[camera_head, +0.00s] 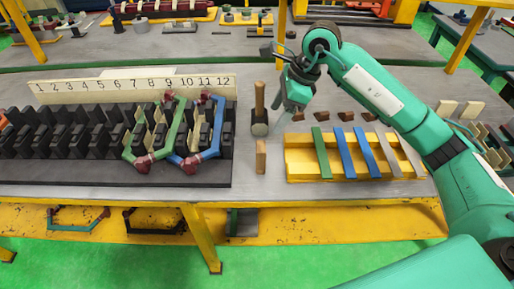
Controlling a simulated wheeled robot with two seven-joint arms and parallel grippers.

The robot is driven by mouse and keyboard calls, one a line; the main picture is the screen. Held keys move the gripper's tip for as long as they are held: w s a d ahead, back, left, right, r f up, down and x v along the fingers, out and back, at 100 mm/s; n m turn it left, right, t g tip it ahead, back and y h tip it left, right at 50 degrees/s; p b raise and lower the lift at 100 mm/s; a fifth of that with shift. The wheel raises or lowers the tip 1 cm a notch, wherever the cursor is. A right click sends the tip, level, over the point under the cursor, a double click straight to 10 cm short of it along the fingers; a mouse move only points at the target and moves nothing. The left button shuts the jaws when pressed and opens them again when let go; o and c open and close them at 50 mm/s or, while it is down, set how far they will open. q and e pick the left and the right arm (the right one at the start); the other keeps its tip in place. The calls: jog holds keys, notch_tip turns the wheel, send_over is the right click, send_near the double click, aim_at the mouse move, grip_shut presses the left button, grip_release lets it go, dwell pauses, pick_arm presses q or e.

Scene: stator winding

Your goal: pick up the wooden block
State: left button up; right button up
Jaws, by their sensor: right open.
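The wooden block (261,156) is a small light-brown piece. It stands on the grey table just below the head of a wooden-handled mallet (260,100), left of the yellow tray. My left gripper is not in view.
A black slotted stator with a numbered board (135,85) fills the left, carrying green and blue coils. A yellow tray (296,170) with coloured strips stands right of the block. Several small brown pieces lie behind the tray. The table's front edge is close to the block.

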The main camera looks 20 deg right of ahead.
aim_at(262, 146)
jog(key=p+x, duration=0.1)
jog(key=x, duration=0.6)
jog(key=shift+s+a+f, duration=0.1)
jog(key=shift+a+f, duration=0.15)
jog(key=shift+f, duration=0.1)
jog(key=shift+s+a+f+p, duration=0.1)
jog(key=shift+s+f+p, duration=0.05)
jog(key=shift+f+p, duration=0.35)
jog(key=p+x, duration=0.1)
jog(key=x, duration=0.2)
jog(key=shift+f, duration=0.25)
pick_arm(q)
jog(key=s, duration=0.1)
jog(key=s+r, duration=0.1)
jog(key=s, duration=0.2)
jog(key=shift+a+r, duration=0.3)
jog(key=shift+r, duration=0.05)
pick_arm(e)
jog(key=shift+f, duration=0.4)
jog(key=shift+c, duration=0.2)
jog(key=c, duration=1.3)
